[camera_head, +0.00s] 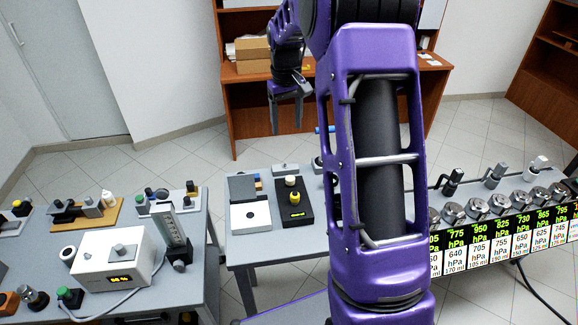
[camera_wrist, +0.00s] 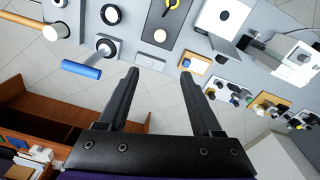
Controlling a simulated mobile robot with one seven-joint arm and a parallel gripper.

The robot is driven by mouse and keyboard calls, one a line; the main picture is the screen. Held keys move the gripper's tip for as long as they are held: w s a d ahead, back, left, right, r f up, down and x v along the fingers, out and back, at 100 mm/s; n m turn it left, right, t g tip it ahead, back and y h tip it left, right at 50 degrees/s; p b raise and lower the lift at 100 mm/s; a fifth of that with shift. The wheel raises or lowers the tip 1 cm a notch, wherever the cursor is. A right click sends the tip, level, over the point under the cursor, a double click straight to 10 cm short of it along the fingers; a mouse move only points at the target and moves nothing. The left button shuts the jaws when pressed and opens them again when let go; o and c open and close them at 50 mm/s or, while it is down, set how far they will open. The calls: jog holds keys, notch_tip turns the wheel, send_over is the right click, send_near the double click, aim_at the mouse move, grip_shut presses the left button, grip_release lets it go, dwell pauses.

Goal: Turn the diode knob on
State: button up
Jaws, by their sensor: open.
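No knob carries a readable diode label, so I cannot tell for certain which one it is. A black box (camera_head: 281,214) on the middle table has a yellow knob (camera_head: 293,196), a white round knob (camera_head: 291,183) and a small lit yellow display. In the wrist view the yellow knob (camera_wrist: 172,4) is at the top edge, with the white knob (camera_wrist: 160,35) below it. A white box (camera_head: 98,270) on the left table has a grey knob and a lit display. My gripper (camera_head: 287,125) is open and empty, above and behind the middle table; its fingers (camera_wrist: 158,77) point toward the tabletop.
A blue-handled device (camera_wrist: 82,69) stands beside the black box. A white square plate (camera_head: 250,216) lies left of it. The left table (camera_head: 205,215) holds several instruments. A row of gauges (camera_head: 500,207) stands at right. A wooden desk (camera_head: 238,100) stands behind my gripper.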

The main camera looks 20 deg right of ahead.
aim_at(290, 178)
jog(key=shift+g, duration=0.3)
jog(key=f, duration=1.8)
jog(key=shift+s+d+f+b, duration=0.1)
jog(key=shift+s+d+b, duration=0.25)
jog(key=shift+b, duration=0.05)
grip_shut()
